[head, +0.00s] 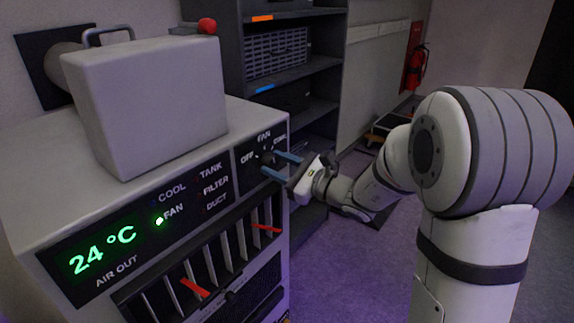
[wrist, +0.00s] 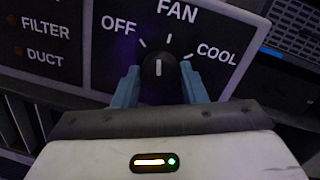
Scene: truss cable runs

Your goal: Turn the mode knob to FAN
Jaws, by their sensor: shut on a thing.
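The mode knob (wrist: 158,70) is a dark round knob with a white pointer line on a black panel (wrist: 100,70). OFF, FAN and COOL are printed around it, each with a white tick. In the wrist view the pointer stands about straight up, close to the FAN tick and a little toward the OFF side. My gripper (wrist: 160,84) is shut on the knob, one blue finger on each side. In the head view my gripper (head: 278,165) reaches the knob from the right, and the fingers partly hide it. On the display panel (head: 130,235), the lamp beside FAN is lit.
The unit (head: 30,200) shows "24 °C" in green. Vent slats with red tabs (head: 195,287) lie below the panel. A dark shelf (head: 345,50) stands behind.

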